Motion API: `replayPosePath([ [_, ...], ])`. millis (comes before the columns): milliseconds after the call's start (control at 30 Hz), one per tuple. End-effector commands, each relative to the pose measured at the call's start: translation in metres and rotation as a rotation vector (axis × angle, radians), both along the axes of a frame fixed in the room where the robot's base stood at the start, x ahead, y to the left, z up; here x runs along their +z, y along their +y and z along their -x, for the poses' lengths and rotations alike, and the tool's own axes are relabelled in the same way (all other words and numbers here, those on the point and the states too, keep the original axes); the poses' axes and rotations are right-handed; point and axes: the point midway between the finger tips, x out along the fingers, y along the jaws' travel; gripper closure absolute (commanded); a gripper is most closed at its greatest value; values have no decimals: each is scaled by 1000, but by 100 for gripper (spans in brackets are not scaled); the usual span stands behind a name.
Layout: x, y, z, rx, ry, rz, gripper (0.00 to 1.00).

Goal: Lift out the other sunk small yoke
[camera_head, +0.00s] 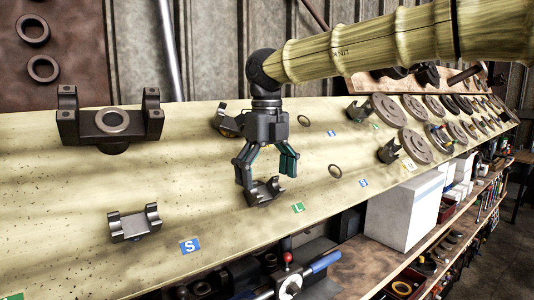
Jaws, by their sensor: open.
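My gripper (268,178) hangs down over the sloping pale board (60,215), its fingers spread. A small dark yoke (264,192) lies on the board just below and between the fingertips; I cannot tell whether they touch it. Another small yoke (135,223) lies at the lower left, its two forked ears up, near a blue S label (190,246). A yoke (226,120) behind my gripper is partly hidden by it. Two more yokes stand to the right, one farther back (358,111) and one nearer (389,152). How deep any yoke sits in the board is unclear.
A large yoke block (111,122) with a ring stands at the upper left. Thin rings (335,171) and a green L label (298,207) lie right of my gripper. Several round flanges (415,146) cover the right end.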

Motion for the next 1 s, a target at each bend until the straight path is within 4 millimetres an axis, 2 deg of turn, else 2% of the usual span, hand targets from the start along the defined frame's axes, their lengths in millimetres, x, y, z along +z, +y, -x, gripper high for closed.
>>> replayPosePath([
  [300, -28, 1, 0, 3, 0, 1, 5],
  [667, -32, 2, 0, 3, -1, -1, 5],
  [1000, -32, 1, 0, 3, 0, 0, 67],
])
